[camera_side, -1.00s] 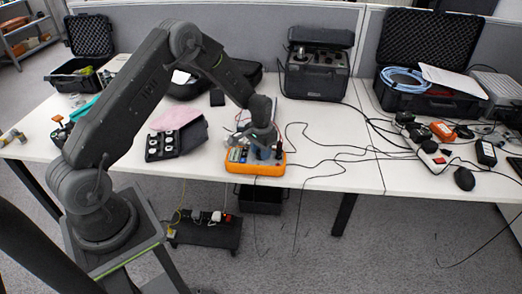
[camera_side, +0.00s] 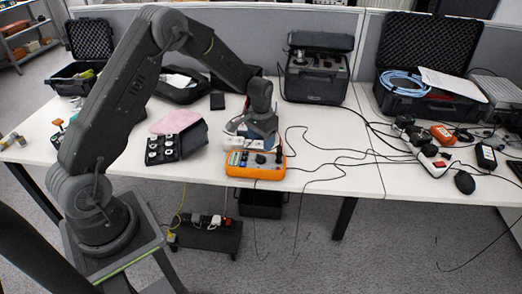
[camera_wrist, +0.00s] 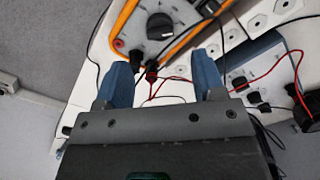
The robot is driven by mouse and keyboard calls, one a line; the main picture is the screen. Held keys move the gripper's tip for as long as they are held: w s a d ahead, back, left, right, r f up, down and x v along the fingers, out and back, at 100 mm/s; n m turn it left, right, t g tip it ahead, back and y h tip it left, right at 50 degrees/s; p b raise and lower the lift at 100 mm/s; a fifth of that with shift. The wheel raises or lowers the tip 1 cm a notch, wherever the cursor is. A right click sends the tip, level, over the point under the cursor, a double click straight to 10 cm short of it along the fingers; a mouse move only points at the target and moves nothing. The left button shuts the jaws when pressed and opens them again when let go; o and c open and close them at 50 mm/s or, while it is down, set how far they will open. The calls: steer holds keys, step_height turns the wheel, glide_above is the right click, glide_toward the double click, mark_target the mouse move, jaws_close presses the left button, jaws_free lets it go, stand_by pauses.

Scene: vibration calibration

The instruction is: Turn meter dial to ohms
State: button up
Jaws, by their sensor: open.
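The meter (camera_side: 240,170) is an orange-edged box with a grey face, lying on the table near its front edge. In the wrist view its orange edge (camera_wrist: 125,17) and black round dial (camera_wrist: 160,26) show at the top. The dial's setting is too small to read. My gripper (camera_wrist: 165,62) has two blue fingers, spread apart with nothing between them. The dial lies ahead of the fingertips, apart from them. In the side view my gripper (camera_side: 262,138) is just behind the meter, and its fingers are partly hidden.
Red and black leads run beside the meter and past the fingers. A black case with round white parts (camera_side: 163,150) and a pink cloth (camera_side: 175,121) lie to the left. Black cables (camera_side: 330,155) cross the table to the right. A dark instrument case (camera_side: 317,75) stands behind.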

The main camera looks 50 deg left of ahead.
step_height(320, 180, up, 7)
stand_by(0.3)
steer(key=shift+r, duration=0.15)
step_height(320, 180, up, 9)
steer(key=t, duration=0.1)
glide_above(261, 155)
steer(key=s+d, duration=0.4)
steer(key=s, duration=0.1)
steer(key=s+d+r+t, duration=0.2)
steer(key=s+d+r, duration=0.2)
steer(key=s+r, duration=0.3)
steer(key=s+d+r+t, duration=0.1)
steer(key=s+d, duration=0.1)
steer(key=s, duration=0.6)
steer(key=s+d+m+t, duration=0.1)
steer(key=s+d, duration=0.2)
steer(key=s, duration=0.4)
steer(key=shift+s+r+t, duration=0.3)
steer(key=shift+s+r, duration=0.05)
steer(key=shift+r, duration=0.05)
